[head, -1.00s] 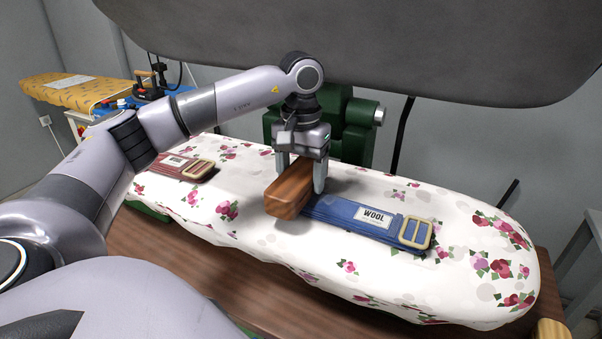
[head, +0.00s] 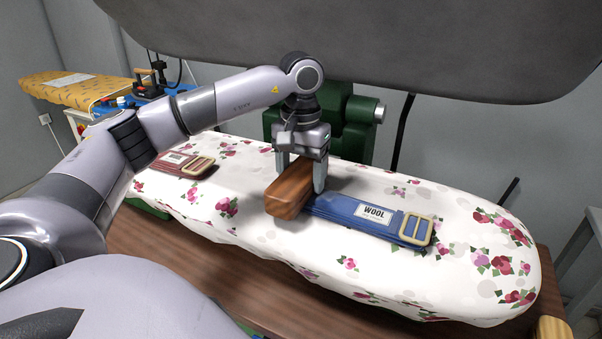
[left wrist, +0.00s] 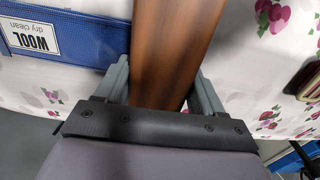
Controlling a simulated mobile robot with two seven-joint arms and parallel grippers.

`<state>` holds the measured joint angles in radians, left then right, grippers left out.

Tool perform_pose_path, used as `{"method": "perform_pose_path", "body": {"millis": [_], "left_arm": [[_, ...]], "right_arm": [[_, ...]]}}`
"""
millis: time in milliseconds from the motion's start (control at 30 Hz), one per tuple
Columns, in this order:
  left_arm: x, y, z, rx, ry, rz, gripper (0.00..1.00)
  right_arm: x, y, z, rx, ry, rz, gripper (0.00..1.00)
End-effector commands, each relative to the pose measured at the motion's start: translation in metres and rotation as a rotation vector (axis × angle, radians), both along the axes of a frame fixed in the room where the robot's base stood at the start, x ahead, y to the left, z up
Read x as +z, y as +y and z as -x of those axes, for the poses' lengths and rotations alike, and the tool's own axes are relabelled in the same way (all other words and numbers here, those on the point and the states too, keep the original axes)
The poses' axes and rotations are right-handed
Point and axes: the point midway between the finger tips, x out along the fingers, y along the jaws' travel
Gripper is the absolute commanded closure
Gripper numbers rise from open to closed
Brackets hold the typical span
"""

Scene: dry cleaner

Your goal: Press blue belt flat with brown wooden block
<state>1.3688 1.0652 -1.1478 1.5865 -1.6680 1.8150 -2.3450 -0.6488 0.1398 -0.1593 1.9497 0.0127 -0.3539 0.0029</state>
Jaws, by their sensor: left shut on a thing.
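The blue belt (head: 345,215) lies folded on the flowered pressing board, with a white WOOL label and a pale buckle at its right end. It also shows in the left wrist view (left wrist: 95,38). The brown wooden block (head: 288,192) sits at the belt's left end and hides that end; whether it rests on the belt or beside it is hard to tell. My left gripper (head: 301,180) is shut on the block, one finger on each side. The left wrist view shows the block (left wrist: 165,45) between the fingers. My right gripper is not in view.
A red belt (head: 175,163) with a buckle lies on the board's left part. The flowered board (head: 390,285) is clear in front. A large grey press head (head: 400,45) hangs above and behind. An iron (head: 150,85) stands at the back left.

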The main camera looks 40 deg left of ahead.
Motion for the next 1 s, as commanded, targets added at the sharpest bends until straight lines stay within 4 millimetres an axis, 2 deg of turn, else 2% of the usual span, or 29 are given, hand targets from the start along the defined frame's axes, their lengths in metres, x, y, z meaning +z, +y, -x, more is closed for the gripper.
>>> {"method": "perform_pose_path", "body": {"millis": [267, 867, 1000], "left_arm": [[0.003, 0.0, 0.0, -0.001, 0.003, 0.0, 0.56], [0.051, 0.0, 0.0, -0.001, 0.0, 0.001, 0.56], [0.06, 0.0, -0.001, 0.0, -0.002, 0.0, 0.56]], "right_arm": [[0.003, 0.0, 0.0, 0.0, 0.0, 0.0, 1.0], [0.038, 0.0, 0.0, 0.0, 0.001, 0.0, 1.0], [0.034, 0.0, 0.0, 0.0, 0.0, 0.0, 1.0]]}}
